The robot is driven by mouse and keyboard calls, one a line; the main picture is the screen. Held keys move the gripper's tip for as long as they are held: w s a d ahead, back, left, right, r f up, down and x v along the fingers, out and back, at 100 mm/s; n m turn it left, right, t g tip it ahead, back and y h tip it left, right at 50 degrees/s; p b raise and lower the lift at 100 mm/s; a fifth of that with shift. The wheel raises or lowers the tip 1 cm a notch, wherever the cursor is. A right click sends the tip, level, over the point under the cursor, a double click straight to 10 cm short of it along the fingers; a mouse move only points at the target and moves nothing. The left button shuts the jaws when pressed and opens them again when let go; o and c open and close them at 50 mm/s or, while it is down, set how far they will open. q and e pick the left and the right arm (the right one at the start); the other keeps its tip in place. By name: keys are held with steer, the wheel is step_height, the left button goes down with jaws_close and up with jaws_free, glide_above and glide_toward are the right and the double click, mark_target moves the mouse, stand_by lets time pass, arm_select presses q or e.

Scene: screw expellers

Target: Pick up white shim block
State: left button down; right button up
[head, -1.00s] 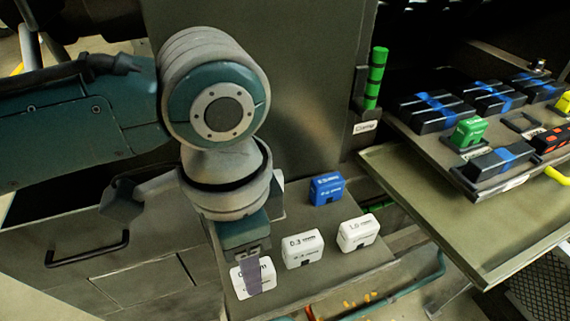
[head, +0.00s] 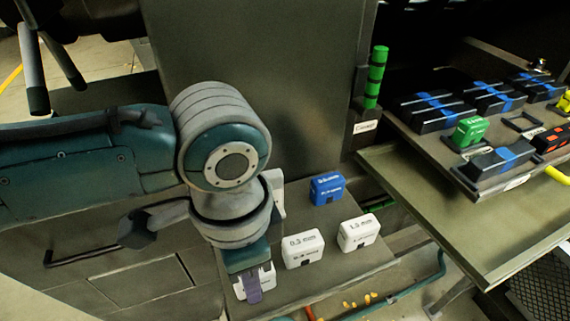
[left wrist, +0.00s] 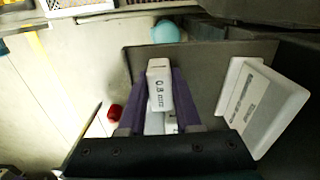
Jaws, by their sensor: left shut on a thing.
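My left gripper (head: 257,286) reaches down from the left arm over the front left of the shelf. It is shut on a white shim block (head: 240,288), with a purple finger in front of the block in the head view. In the left wrist view the held block (left wrist: 160,88), with black print, sits between the two purple fingers. A white 0.3 mm block (head: 303,249) and another white block (head: 358,233) stand to its right, apart from the gripper. My right gripper is not in view.
A blue block (head: 327,188) stands farther back on the shelf (head: 345,271). At right, an olive tray (head: 440,215) sits below a shelf with black boxes and a green block (head: 469,132). A green cylinder (head: 376,78) stands at the cabinet edge.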

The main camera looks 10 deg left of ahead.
arm_select(q)
steer(key=shift+r, duration=0.15)
step_height(320, 180, up, 20)
steer(key=p, duration=0.3)
stand_by(1.0)
